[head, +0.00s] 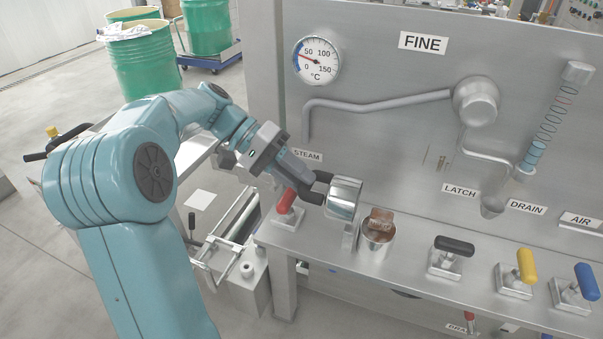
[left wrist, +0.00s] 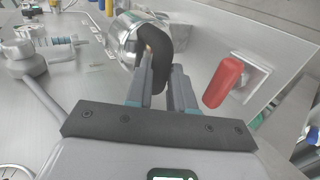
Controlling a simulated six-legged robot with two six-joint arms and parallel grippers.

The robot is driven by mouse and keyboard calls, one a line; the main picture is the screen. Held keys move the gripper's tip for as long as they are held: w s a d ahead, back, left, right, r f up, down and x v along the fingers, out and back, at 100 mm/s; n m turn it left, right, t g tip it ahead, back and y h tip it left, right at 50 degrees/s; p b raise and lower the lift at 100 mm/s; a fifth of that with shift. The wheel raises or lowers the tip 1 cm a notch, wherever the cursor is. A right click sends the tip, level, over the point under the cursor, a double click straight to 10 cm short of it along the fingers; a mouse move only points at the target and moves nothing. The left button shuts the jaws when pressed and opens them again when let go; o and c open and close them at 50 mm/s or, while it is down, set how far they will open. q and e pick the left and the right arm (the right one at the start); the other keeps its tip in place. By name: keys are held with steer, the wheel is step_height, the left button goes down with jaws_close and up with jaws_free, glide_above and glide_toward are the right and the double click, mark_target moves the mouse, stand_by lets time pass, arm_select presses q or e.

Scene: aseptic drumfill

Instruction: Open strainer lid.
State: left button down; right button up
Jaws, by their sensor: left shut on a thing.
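The strainer lid (head: 344,199) is a shiny silver cap with a black loop handle (left wrist: 158,38). It stands tipped on its side, just left of and above the strainer cup (head: 377,242). The cup's mouth is uncovered and a brown piece (head: 380,220) sticks up in it. My left gripper (head: 316,187) comes from the left and is shut on the lid's handle. In the left wrist view my left gripper (left wrist: 164,68) has its fingers at the handle, with the silver lid (left wrist: 122,38) beyond. Whether the lid touches the bracket beside the cup is unclear. My right gripper is not in view.
A red-handled valve (head: 287,201) stands close below my left gripper. Black (head: 454,247), yellow (head: 526,267) and blue (head: 586,280) handles line the shelf to the right. A steel panel with a dial gauge (head: 317,61) and pipe (head: 380,103) rises behind. Green drums (head: 145,68) stand back left.

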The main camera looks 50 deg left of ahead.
arm_select(q)
steer(key=shift+a+f, duration=0.2)
steer(key=shift+f, duration=0.3)
steer(key=shift+s, duration=0.1)
steer(key=c, duration=1.2)
jaws_free()
steer(key=shift+o, duration=1.2)
steer(key=shift+f, duration=0.1)
